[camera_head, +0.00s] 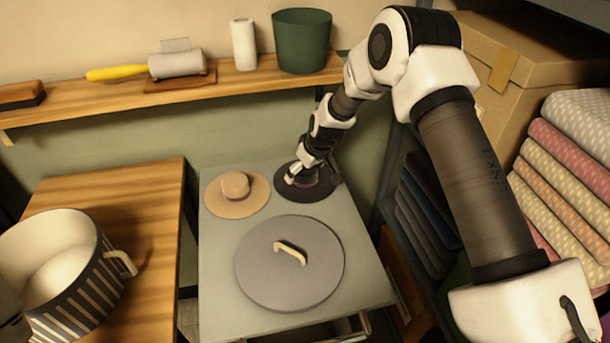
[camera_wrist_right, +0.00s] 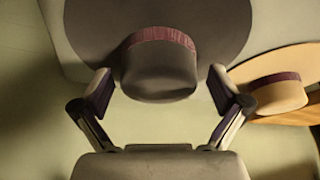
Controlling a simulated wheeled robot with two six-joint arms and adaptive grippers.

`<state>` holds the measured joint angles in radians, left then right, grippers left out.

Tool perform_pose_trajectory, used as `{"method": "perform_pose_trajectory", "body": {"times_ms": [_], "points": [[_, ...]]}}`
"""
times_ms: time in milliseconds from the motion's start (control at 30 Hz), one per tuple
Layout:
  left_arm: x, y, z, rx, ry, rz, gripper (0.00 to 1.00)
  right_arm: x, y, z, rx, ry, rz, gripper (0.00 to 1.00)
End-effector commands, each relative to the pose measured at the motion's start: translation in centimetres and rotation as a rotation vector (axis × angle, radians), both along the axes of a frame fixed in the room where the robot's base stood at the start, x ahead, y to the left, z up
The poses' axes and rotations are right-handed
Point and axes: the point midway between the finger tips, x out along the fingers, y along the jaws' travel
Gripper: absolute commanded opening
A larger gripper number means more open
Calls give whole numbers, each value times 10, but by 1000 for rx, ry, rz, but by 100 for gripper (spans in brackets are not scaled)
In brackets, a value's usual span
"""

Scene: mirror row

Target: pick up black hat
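The black hat (camera_head: 316,190) lies brim down at the back right of the grey table, beside the tan hat (camera_head: 236,193). My right gripper (camera_head: 297,178) is over the black hat and partly hides its crown. In the right wrist view the black hat (camera_wrist_right: 160,70) has a dark crown with a reddish band. My right gripper (camera_wrist_right: 162,95) is open there, with one finger on each side of the crown. I cannot tell whether the fingers touch it. The tan hat (camera_wrist_right: 278,93) shows at the right of that view. My left gripper is not in view.
A grey round lid (camera_head: 260,270) with a pale handle lies at the front of the grey table (camera_head: 222,290). A striped pot (camera_head: 85,285) stands on the wooden table at left. Folded cloths (camera_head: 580,150) and a cardboard box (camera_head: 525,60) are at right. A shelf (camera_head: 225,88) runs behind.

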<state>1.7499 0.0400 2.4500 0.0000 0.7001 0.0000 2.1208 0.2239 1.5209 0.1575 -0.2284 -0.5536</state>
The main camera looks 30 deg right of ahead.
Motion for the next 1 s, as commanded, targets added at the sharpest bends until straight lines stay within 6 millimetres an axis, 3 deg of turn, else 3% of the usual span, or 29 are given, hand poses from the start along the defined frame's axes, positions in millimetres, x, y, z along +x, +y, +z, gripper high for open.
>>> {"method": "perform_pose_trajectory", "body": {"times_ms": [33, 133, 167, 633, 1000], "points": [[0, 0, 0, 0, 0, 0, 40, 0, 0, 0, 0, 0, 0, 75], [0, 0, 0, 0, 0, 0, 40, 0, 0, 0, 0, 1, 0, 40], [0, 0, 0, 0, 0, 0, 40, 0, 0, 0, 0, 1, 0, 38], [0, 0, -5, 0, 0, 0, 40, -4, 1, 7, 1, 0, 0, 37], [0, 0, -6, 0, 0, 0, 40, -3, 1, 84, 0, -4, 1, 37]]}}
